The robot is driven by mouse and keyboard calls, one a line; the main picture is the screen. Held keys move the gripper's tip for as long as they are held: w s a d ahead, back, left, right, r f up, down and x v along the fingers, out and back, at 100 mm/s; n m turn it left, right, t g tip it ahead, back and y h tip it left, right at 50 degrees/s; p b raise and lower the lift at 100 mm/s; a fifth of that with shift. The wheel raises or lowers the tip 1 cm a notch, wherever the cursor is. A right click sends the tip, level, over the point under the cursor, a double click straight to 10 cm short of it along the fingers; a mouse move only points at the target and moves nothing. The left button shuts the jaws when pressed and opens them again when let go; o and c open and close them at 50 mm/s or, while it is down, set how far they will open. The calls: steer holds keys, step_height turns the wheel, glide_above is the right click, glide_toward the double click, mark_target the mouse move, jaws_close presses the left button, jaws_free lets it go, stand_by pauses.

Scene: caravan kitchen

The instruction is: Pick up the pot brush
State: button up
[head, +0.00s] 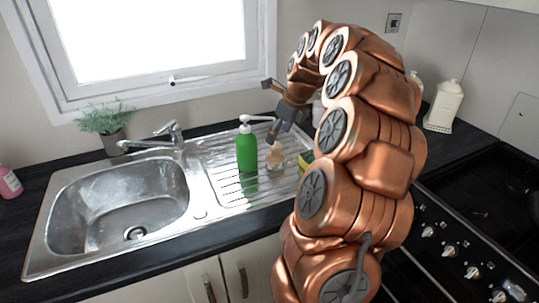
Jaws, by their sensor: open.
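What looks like the pot brush (276,163) stands on the ribbed drainer, just right of the green bottle. It is small and round, with a pale wooden top and lighter bristles below. My gripper (274,111) is above it, with its fingers spread apart and nothing seen between them. One finger points up and left; the other hangs lower, close above the brush top. I cannot tell whether that finger touches it. The wrist is partly hidden behind my copper arm.
A green pump bottle (246,152) stands close left of the brush. A yellow-green item (305,160) is partly hidden by my arm. The sink basin (125,212), tap (165,135) and potted plant (106,124) are left. A hob (487,215) and white jar (443,108) are right.

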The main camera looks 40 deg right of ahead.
mark_target(277, 144)
steer(key=shift+w+d+f+m, duration=0.1)
steer(key=shift+d+f+m, duration=0.25)
steer(key=shift+d, duration=0.3)
steer(key=shift+w+d+f+m, duration=0.1)
steer(key=shift+d+f+m, duration=0.05)
steer(key=shift+d+m, duration=0.4)
steer(key=shift+a+p+x, duration=0.1)
steer(key=shift+p+x, duration=0.55)
steer(key=shift+x, duration=1.05)
steer(key=shift+a+p+x, duration=0.15)
steer(key=shift+p+x, duration=0.5)
steer(key=shift+x, duration=1.05)
steer(key=shift+w, duration=0.15)
steer(key=c, duration=1.3)
steer(key=shift+r, duration=0.1)
